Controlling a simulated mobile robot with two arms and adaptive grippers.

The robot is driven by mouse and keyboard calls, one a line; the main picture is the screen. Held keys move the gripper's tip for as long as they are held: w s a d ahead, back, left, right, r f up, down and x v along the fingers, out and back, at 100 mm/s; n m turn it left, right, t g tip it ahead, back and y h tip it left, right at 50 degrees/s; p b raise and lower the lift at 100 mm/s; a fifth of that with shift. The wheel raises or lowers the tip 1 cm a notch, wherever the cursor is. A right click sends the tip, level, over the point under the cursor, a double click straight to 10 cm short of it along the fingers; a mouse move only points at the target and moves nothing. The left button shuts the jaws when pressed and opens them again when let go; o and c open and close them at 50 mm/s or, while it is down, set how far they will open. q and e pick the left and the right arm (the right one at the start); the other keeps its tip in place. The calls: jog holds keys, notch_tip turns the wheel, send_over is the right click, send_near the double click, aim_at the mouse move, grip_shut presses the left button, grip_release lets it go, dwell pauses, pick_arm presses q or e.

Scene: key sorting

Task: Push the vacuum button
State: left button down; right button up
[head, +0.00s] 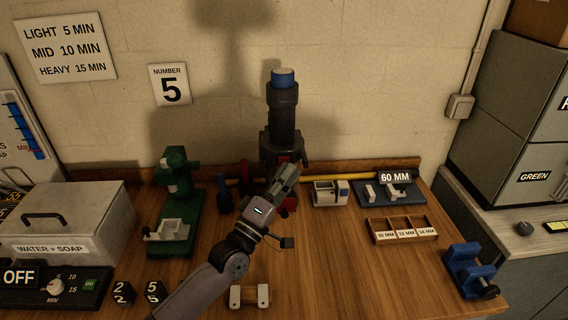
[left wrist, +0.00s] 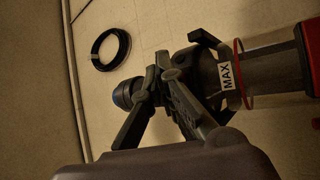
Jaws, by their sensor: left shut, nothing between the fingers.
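A tall dark device (head: 283,115) with a blue cap (head: 283,78) stands at the back of the workbench near the wall. A small red part (head: 284,159) shows low on its front; I cannot tell whether it is the vacuum button. My left gripper (head: 289,171) is shut and empty, just in front of the device's lower part and hiding some of it. In the left wrist view, the closed fingers (left wrist: 166,72) are near a clear cylinder marked MAX (left wrist: 228,78) with a red part (left wrist: 311,50) at the right edge. I cannot tell whether they touch anything. My right gripper is not in view.
A green tool (head: 178,205) stands left of my arm. A small vise-like fixture (head: 330,192), a labelled wooden tray (head: 402,231) and a blue clamp (head: 470,272) are to the right. A metal WATER + SOAP box (head: 62,222) is at far left. The front right bench is mostly clear.

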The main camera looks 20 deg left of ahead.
pick_arm(q)
jog(key=shift+w+a, duration=0.15)
jog(key=shift+w, duration=0.1)
dwell(0.3)
jog(key=shift+s+d+p, duration=0.3)
jog(key=shift+s+d, duration=0.1)
jog(key=shift+s, duration=0.45)
jog(key=s+d+p, duration=0.2)
jog(key=s, duration=0.3)
jog(key=shift+s+d, duration=0.2)
jog(key=shift+d, duration=0.15)
